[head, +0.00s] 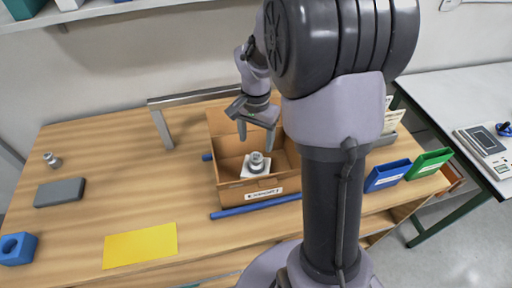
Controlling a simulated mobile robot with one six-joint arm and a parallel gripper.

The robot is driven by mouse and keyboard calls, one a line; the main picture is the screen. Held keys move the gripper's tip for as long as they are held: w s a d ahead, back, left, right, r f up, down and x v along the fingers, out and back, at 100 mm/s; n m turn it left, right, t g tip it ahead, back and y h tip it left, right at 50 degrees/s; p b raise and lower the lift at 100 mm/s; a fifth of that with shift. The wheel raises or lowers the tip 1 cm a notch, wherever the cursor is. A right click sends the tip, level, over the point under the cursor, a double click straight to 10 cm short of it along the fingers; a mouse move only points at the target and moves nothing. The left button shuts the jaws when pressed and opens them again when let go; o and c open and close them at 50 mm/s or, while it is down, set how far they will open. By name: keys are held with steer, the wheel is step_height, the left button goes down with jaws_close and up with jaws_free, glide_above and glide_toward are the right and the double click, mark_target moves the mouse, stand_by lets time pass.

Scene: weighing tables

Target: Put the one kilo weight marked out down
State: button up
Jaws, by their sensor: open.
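A silver-grey metal weight (257,160) stands upright on a white square inside an open cardboard box (263,189) in the middle of the table. A label on the box's front is too small to read. My gripper (256,137) is above the box, pointing down, with its two fingers apart and nothing between them. It is over the weight and seems apart from it. A second, smaller-looking metal weight (52,160) stands on the left of the table. Markings on either weight cannot be read. My arm hides the box's right part.
A grey block (60,192), a blue block with a hole (17,248) and a yellow sheet (140,245) lie at left. A blue bar (240,209) runs before the box; a grey metal frame (163,128) stands behind. Blue (387,175) and green bins (429,163) are at right.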

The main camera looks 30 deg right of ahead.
steer(key=s+a+r+n+t+y, duration=0.2)
steer(key=s+a+r+n+t, duration=0.3)
steer(key=s+a+r, duration=1)
steer(key=shift+s+a+n+t, duration=0.4)
steer(key=shift+s+a+n, duration=0.25)
steer(key=shift+s+n, duration=0.45)
